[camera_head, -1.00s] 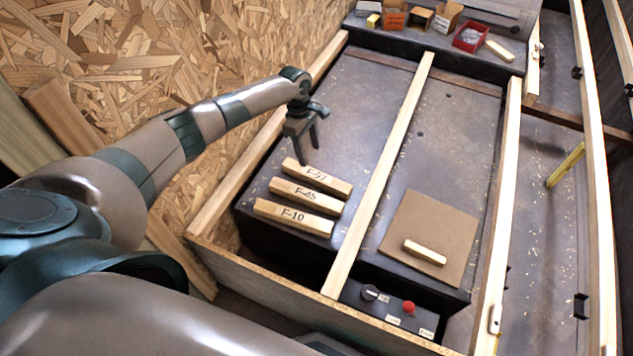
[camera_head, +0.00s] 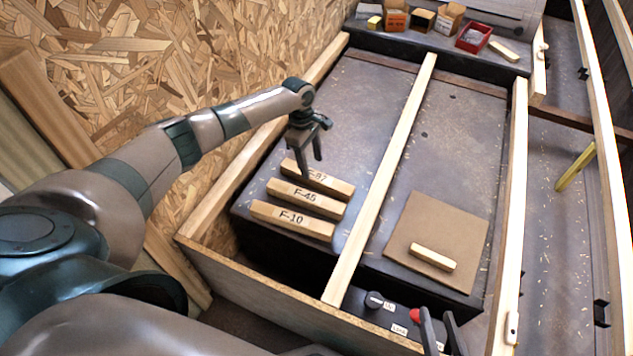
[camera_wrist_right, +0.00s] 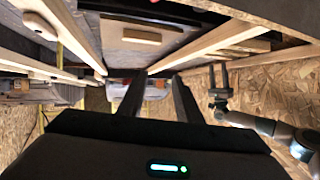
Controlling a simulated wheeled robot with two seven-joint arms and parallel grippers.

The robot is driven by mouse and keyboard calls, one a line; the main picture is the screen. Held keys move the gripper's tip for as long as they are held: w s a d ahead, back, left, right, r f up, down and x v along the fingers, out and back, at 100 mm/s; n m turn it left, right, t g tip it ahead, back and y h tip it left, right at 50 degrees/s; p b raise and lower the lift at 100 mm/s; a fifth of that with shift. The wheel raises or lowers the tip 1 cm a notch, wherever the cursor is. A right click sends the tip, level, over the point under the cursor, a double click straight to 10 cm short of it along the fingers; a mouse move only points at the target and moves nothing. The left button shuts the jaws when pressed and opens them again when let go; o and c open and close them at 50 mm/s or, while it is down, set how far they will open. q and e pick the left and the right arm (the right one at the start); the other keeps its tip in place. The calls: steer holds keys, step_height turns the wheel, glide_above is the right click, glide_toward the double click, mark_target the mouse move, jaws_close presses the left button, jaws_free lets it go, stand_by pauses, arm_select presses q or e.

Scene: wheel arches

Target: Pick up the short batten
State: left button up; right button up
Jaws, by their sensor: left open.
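A short, plain wooden batten (camera_head: 433,257) lies on a square brown board (camera_head: 410,225) in the right bay. It also shows in the right wrist view (camera_wrist_right: 132,36). My right gripper (camera_head: 439,316) enters at the bottom edge of the head view, below the board and apart from the batten. In the right wrist view its two fingers (camera_wrist_right: 160,82) stand apart with nothing between them. My left gripper (camera_head: 308,167) is open, fingers down, over the back batten F-87 (camera_head: 335,185), partly hiding its label. I cannot tell whether it touches.
Battens F-45 (camera_head: 306,197) and F-10 (camera_head: 292,220) lie in front of F-87. A long wooden rail (camera_head: 385,165) divides the bays, with another rail (camera_head: 515,170) at right. A control panel with a red button (camera_head: 414,315) is near my right gripper. Small boxes stand at the back.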

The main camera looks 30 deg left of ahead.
arm_select(q)
steer(key=shift+d+f+b, duration=0.1)
steer(key=shift+f+b, duration=0.7)
steer(key=shift+b, duration=0.05)
arm_select(e)
step_height(320, 180, up, 7)
steer(key=w+a+t+y, duration=0.1)
steer(key=a+t, duration=0.1)
steer(key=t, duration=0.2)
steer(key=shift+w+y, duration=0.3)
steer(key=shift+w, duration=0.05)
